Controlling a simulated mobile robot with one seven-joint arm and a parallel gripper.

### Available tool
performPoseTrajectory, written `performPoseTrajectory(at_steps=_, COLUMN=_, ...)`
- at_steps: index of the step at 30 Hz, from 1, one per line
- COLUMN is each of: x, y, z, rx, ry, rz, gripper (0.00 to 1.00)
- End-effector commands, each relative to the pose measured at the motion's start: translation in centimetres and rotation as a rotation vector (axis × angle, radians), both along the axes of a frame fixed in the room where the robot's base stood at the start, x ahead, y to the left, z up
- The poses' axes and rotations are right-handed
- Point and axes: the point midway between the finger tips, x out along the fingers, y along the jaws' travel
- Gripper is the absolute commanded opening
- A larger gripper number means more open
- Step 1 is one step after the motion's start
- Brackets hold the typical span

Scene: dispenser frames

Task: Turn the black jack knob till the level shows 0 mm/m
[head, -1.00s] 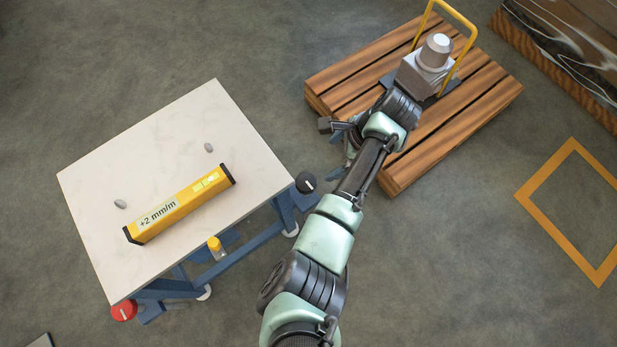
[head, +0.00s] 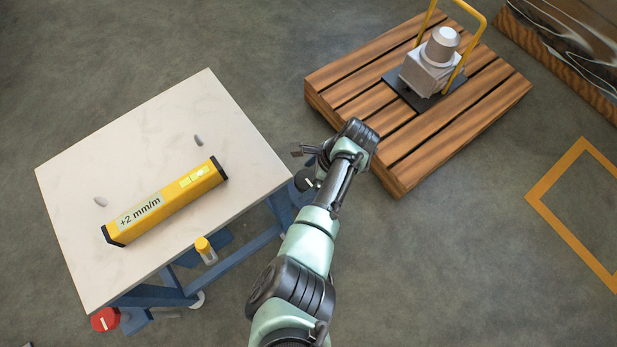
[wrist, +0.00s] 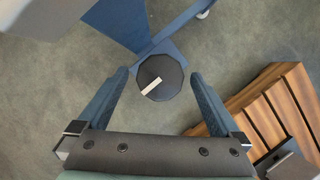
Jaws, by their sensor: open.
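The yellow level (head: 180,195) lies on the pale table top (head: 215,110), and its display reads +2 mm/m. The black jack knob (wrist: 160,90) has a white pointer stripe and sits by the table's right corner. My gripper (wrist: 160,77) is open. In the wrist view its fingers stand on either side of the knob, with a gap showing on both sides. I cannot tell whether the fingertips are level with the knob in depth.
A red knob (head: 105,319) is at the table's front left. A yellow-capped part (head: 203,245) sits at the near edge. Two grey pebble-like pieces lie on the top. A wooden pallet (head: 430,145) carrying a grey machine (head: 428,68) stands behind right. Blue table legs are close to my gripper.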

Motion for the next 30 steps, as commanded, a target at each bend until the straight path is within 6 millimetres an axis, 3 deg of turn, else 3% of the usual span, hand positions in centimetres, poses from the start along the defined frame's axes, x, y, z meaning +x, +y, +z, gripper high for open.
performPoseTrajectory(at_steps=8, x=0.03, y=0.07, z=-0.09, rx=0.000, ry=-0.001, rz=0.000, gripper=1.00)
performPoseTrajectory(at_steps=22, x=0.00, y=0.05, z=-0.09, rx=0.000, ry=0.000, rz=0.000, gripper=0.18)
performPoseTrajectory(at_steps=30, x=0.03, y=0.01, z=-0.16, rx=0.000, ry=0.000, rz=0.028, gripper=0.18)
